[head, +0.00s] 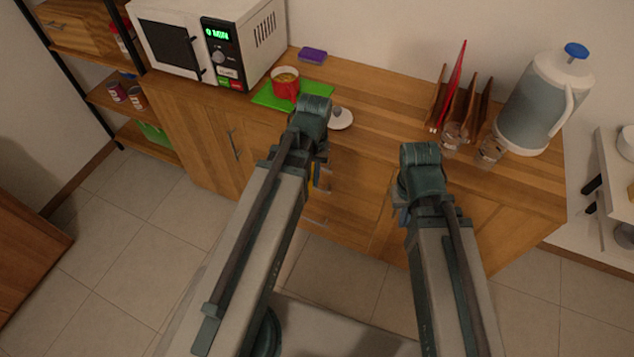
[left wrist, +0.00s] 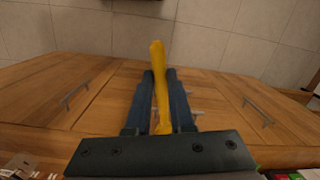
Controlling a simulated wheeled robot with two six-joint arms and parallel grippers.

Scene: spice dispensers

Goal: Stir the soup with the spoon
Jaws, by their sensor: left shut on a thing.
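A red pot (head: 285,84) with orange-yellow soup in it stands on a green board (head: 262,96) on the wooden counter, right of the microwave. My left gripper (head: 318,173) is in front of the counter, low and near the drawers, mostly hidden behind its own arm. In the left wrist view it is shut on a yellow spoon (left wrist: 158,92), which lies between the dark fingers and sticks out past their tips. The spoon is away from the pot. My right gripper (head: 401,212) is right of the left one, in front of the counter; its fingers are mostly hidden by its arm.
A white lid-like disc (head: 341,118) lies right of the board. A purple sponge-like block (head: 313,56) is behind the pot. The microwave (head: 208,42) stands left. A rack (head: 462,95), glasses (head: 491,148) and a large dispenser (head: 540,105) stand right. The middle counter is clear.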

